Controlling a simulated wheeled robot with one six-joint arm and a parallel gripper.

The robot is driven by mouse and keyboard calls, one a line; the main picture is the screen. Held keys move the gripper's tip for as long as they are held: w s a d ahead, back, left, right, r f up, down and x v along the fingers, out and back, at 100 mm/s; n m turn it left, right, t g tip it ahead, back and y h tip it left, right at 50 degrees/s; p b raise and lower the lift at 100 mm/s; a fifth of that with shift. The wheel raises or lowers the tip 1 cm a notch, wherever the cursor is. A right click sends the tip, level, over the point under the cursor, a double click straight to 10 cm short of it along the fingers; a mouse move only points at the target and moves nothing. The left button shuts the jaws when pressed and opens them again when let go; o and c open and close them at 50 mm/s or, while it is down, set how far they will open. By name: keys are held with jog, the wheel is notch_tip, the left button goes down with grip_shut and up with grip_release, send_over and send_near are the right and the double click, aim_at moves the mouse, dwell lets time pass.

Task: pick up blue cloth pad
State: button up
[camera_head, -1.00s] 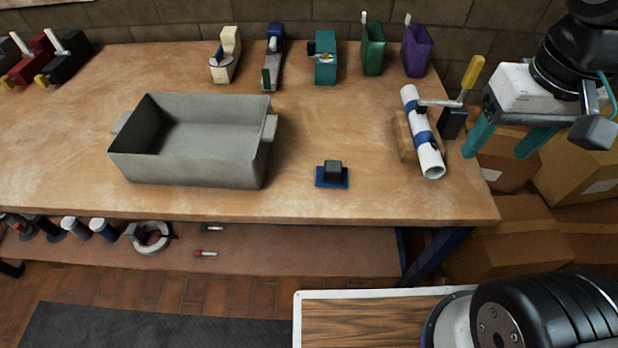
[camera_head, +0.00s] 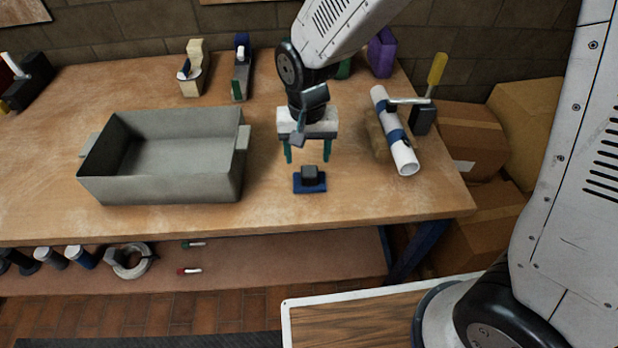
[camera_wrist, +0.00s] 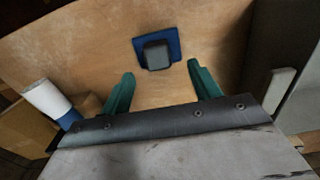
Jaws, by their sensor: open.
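The blue cloth pad (camera_head: 299,188) lies flat on the workbench near its front edge, right of the grey bin. A small dark block (camera_head: 310,174) sits on the pad and hides its middle. In the wrist view the pad (camera_wrist: 175,40) shows beyond the fingertips, with the dark block (camera_wrist: 156,55) on it. My gripper (camera_head: 307,160) is open and empty, its green fingers pointing down above the bench just behind the pad. In the wrist view the gripper (camera_wrist: 162,80) has its fingers spread apart, touching nothing.
The grey bin (camera_head: 165,190) stands to the left. A white tube with blue bands (camera_head: 405,158), held by a yellow-handled clamp (camera_head: 436,75), lies to the right. Tape dispensers (camera_head: 191,75) stand at the back. The bench around the pad is clear.

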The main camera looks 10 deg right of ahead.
aim_at(310, 170)
jog(key=f, duration=0.6)
jog(key=shift+d+f, duration=0.2)
jog(key=shift+c, duration=0.3)
jog(key=c, duration=1)
